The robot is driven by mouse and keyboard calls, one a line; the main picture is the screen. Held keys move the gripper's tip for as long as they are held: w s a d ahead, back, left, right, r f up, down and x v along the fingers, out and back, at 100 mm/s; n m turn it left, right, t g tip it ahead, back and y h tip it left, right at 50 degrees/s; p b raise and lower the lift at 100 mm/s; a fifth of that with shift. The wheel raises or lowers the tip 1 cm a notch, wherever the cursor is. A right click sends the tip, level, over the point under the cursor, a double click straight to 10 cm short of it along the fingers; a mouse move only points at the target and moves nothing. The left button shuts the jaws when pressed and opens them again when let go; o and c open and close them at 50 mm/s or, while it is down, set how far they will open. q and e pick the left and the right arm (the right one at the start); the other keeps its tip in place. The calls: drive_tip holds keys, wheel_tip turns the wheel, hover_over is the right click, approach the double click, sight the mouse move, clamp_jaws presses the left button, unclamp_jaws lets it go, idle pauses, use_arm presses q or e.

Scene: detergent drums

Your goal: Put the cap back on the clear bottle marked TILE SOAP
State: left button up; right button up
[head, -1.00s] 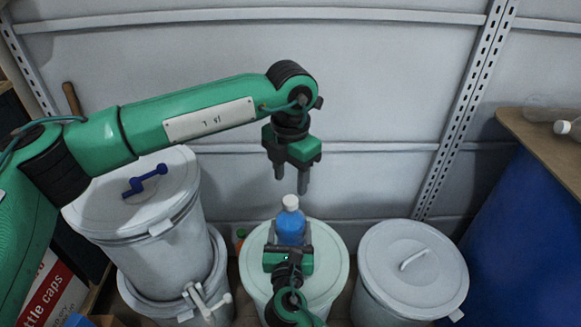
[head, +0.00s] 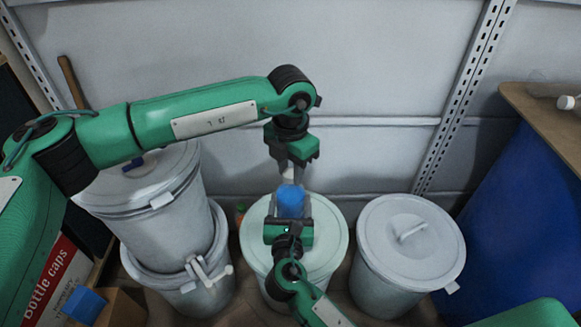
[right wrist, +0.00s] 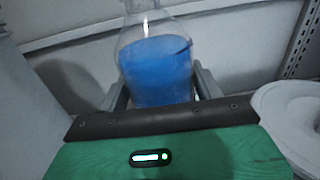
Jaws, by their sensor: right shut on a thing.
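A clear bottle with blue liquid (head: 290,203) stands upright over the lid of the middle pale drum (head: 258,222) in the head view. My right gripper (head: 290,215) is shut on its body, with a finger on each side. The bottle also shows in the right wrist view (right wrist: 156,70), where its top is cut off. No marking is readable on it. A white cap (head: 288,175) shows at the bottle's top. My left gripper (head: 290,172) points down with its fingertips around the cap. Whether the fingers press on it, I cannot tell.
Stacked pale drums (head: 150,215) stand at left and a lidded drum (head: 410,250) at right. A blue barrel (head: 515,220) carries a wooden board (head: 530,105) with a white-capped bottle lying on it. A bottle-caps box (head: 50,280) is lower left. The wall is close behind.

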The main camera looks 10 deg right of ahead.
idle(0.3)
use_arm(q)
drive_tip(key=o, duration=1.1)
drive_tip(key=shift+o, duration=0.2)
wheel_tip(320, 180, up, 12)
use_arm(e)
drive_tip(key=o, duration=2)
